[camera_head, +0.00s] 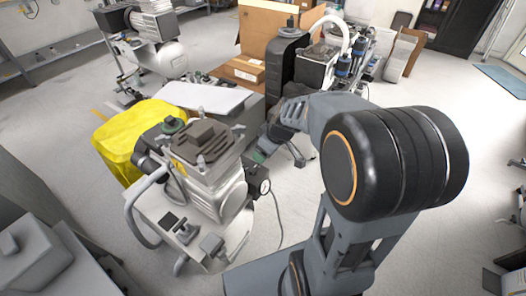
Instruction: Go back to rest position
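My arm reaches from the lower right up over its large black joint and then left. My gripper (264,152) is at the right side of the nearest compressor (215,185), close to its top edge and above the gauge. It is small and partly hidden in this view. I cannot tell whether its fingers are open or shut, whether they touch the compressor, or whether they hold anything.
A yellow cover (125,145) and a white-topped box (205,97) stand behind the nearest compressor. Cardboard boxes (245,70) and more machines (318,65) stand at the back. Another compressor (155,50) is at upper left. Open floor (455,95) lies at right.

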